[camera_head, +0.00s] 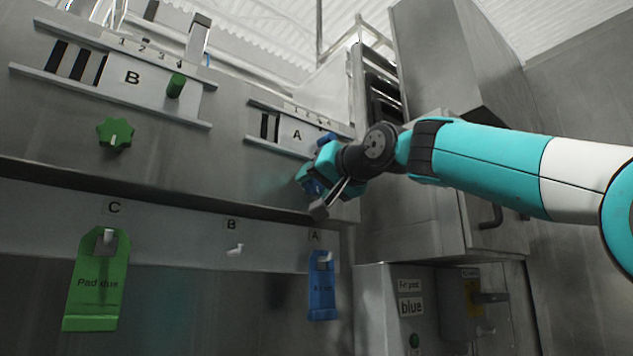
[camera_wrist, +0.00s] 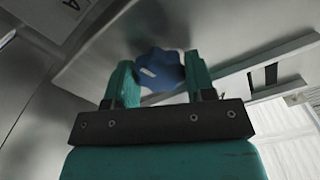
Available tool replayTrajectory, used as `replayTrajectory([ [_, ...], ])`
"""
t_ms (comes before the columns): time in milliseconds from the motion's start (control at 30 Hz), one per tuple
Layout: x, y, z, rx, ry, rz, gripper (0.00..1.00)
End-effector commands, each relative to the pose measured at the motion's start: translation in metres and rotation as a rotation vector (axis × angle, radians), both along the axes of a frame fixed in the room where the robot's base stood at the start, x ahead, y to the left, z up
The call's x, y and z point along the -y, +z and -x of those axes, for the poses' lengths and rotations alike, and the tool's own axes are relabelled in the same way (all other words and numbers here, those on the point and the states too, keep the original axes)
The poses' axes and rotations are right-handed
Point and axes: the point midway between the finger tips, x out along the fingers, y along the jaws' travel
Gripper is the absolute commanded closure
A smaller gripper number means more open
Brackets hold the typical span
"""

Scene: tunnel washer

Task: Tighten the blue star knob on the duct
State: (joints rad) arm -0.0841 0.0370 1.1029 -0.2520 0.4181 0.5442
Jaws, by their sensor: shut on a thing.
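The blue star knob (camera_wrist: 160,72) sits on the grey metal duct face, with a short white mark on its front. My gripper (camera_wrist: 160,85) has one teal finger on each side of the knob and is shut on it. In the head view my gripper (camera_head: 315,177) is at the duct under the slide plate marked A (camera_head: 296,134), and it hides most of the blue knob (camera_head: 311,187).
A green star knob (camera_head: 115,134) sits to the left under plate B (camera_head: 133,78). A green tag (camera_head: 97,285) and a blue tag (camera_head: 322,290) hang from hooks below.

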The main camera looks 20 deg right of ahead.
Motion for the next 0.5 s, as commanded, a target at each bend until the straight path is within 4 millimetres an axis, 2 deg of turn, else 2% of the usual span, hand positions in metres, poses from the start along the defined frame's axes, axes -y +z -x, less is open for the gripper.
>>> replayTrajectory([
  [200, -0.0002, -0.0022, -0.0008, -0.048, 0.001, -0.127, 0.74],
  [500, -0.0002, -0.0027, -0.0009, -0.078, 0.0, -0.22, 0.74],
])
